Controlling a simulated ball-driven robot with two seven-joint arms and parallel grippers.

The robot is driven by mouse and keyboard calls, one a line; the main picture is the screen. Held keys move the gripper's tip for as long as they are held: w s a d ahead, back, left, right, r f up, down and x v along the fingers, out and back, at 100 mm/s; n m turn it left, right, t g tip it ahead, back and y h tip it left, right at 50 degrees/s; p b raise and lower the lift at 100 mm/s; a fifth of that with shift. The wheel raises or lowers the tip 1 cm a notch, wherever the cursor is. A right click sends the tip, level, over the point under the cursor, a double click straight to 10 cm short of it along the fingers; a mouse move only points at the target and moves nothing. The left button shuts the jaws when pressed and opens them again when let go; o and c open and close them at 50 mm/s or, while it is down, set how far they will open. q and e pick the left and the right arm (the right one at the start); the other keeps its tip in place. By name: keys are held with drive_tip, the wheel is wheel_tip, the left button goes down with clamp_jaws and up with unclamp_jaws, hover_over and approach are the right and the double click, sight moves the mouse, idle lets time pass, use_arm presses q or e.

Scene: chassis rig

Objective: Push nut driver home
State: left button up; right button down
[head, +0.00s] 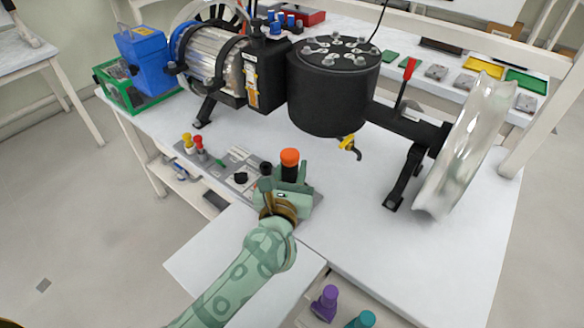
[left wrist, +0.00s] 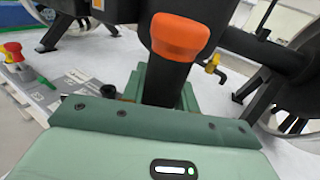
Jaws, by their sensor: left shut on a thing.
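The nut driver has an orange cap (head: 290,157) and a dark handle. It stands about upright at the right end of a grey tool panel (head: 231,160) on the white table. My left gripper (head: 286,182) is shut around the handle below the cap. In the left wrist view the orange cap (left wrist: 180,37) and dark handle rise from between the green fingers. The lower end of the driver is hidden by the gripper, so I cannot tell how deep it sits. My right gripper is not in view.
Yellow and red knobbed tools (head: 199,142) stand at the panel's left. Behind are a black cylinder (head: 332,90), a yellow tap (head: 349,144) and a large metal wheel (head: 466,145). Purple (head: 326,301) and teal (head: 363,319) tools stand below the front edge. The table right of the gripper is clear.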

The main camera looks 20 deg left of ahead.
use_arm(q)
drive_tip(key=shift+f+b, duration=0.35)
drive_tip(key=shift+f, duration=0.05)
idle(0.4)
drive_tip(key=o, duration=1)
drive_tip(key=shift+f, duration=0.1)
